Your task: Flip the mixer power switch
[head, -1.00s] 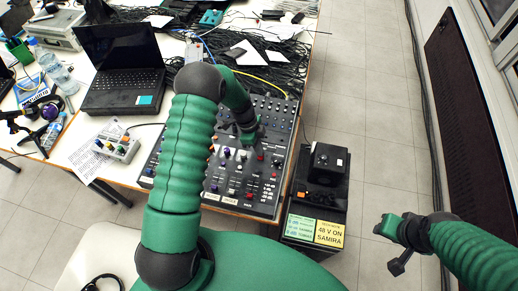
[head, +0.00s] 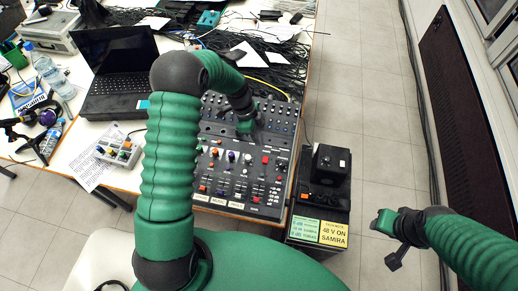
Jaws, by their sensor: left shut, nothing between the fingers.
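The mixer (head: 236,200) is a dark panel with many coloured knobs and buttons, lying on the table's right part. Red buttons show near its right side. The power switch cannot be singled out at this size. My left gripper (head: 247,126) is shut and empty, over the upper middle of the mixer; I cannot tell whether it touches the panel. My left arm hides the mixer's left part.
An open laptop (head: 122,75) and a small mixer box (head: 120,147) stand left of my left arm. Tangled black cables (head: 275,70) lie behind the mixer. A black box (head: 329,172) on a labelled case stands right of the table. The floor (head: 365,110) beyond is clear.

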